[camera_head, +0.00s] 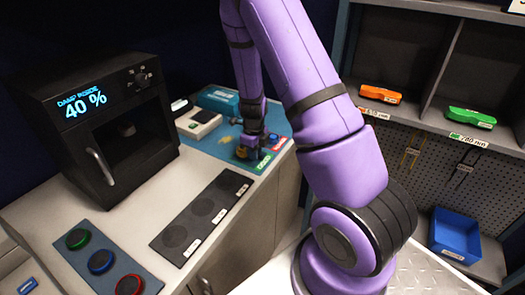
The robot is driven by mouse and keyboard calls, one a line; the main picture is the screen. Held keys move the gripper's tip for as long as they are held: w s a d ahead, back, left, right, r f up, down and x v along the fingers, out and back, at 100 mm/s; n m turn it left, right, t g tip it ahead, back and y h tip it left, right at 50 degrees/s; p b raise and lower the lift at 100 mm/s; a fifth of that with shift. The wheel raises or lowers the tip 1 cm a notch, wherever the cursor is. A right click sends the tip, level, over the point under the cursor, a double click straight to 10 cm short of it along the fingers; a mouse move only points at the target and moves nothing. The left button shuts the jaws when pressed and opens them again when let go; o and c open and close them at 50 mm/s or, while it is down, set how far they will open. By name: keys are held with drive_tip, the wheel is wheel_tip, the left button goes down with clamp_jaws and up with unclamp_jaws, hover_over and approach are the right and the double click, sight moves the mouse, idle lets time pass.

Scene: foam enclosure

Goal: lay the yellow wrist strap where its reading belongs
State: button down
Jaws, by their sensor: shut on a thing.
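My gripper (248,152) is small in the view and points down over the right end of the blue mat (214,141) on the counter. It is shut, with a small yellow piece, seemingly the yellow wrist strap (241,152), at its fingertips. The fingers and arm hide most of it, and I cannot tell whether it touches the mat. A green label (263,162) and a red label (279,145) lie on the mat near the gripper. A pale tester-like device (197,122) sits at the mat's left; its reading is not legible.
A black cabinet (121,128) showing "DAMP INSIDE 40 %" stands left. A dark strip with round pads (202,214) and a panel with green, blue and red buttons (101,260) lie in front. Shelves (430,121) and a blue bin (455,235) are right.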

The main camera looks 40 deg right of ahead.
drive_tip(key=shift+f, duration=0.15)
drive_tip(key=c, duration=1.1)
unclamp_jaws()
